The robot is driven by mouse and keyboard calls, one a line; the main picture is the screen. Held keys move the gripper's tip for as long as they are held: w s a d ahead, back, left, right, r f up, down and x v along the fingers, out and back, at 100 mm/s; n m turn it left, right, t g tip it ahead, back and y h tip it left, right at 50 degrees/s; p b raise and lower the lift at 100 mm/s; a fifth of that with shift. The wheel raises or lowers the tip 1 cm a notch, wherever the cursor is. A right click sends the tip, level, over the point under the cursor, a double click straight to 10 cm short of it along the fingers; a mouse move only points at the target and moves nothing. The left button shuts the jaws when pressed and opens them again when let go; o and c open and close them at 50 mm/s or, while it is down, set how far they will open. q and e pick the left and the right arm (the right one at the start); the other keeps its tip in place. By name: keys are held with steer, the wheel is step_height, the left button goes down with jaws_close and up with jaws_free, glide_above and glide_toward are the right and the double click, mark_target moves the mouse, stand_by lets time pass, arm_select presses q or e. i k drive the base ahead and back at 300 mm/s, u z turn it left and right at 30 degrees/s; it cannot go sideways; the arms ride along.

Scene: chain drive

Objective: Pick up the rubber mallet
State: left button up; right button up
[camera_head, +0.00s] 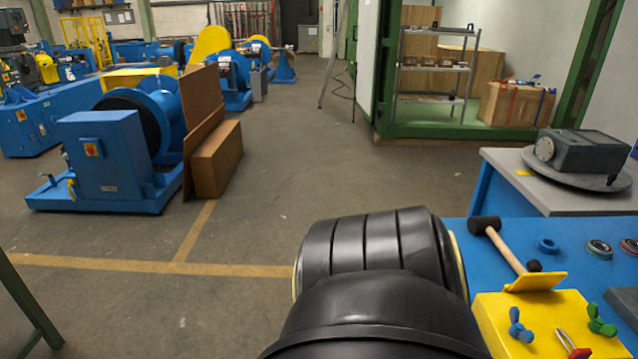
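The rubber mallet (507,249) is at the right of the head view, over the blue work surface (462,232). Its black head points to the back left, and its light wooden handle slants toward the front right. The handle's near end reaches the raised lip of a yellow block (533,310), beside a small dark knob; I cannot tell whether they touch. A large black jointed part, likely my own arm, fills the lower middle, left of the mallet. It hides part of the blue surface. Neither of my grippers shows in this view.
Blue and green wing-shaped pieces (600,322) and a red-ended pin (573,345) are on the yellow block. A blue ring (546,246) and round parts (599,249) lie behind it. A grey-topped bench (520,185) bears a dark device. Open floor lies to the left.

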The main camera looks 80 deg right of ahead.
mark_target(492, 225)
steer(key=i, duration=0.15)
steer(key=u, duration=3.6)
steer(key=k, duration=2.6)
steer(key=z, duration=4.55)
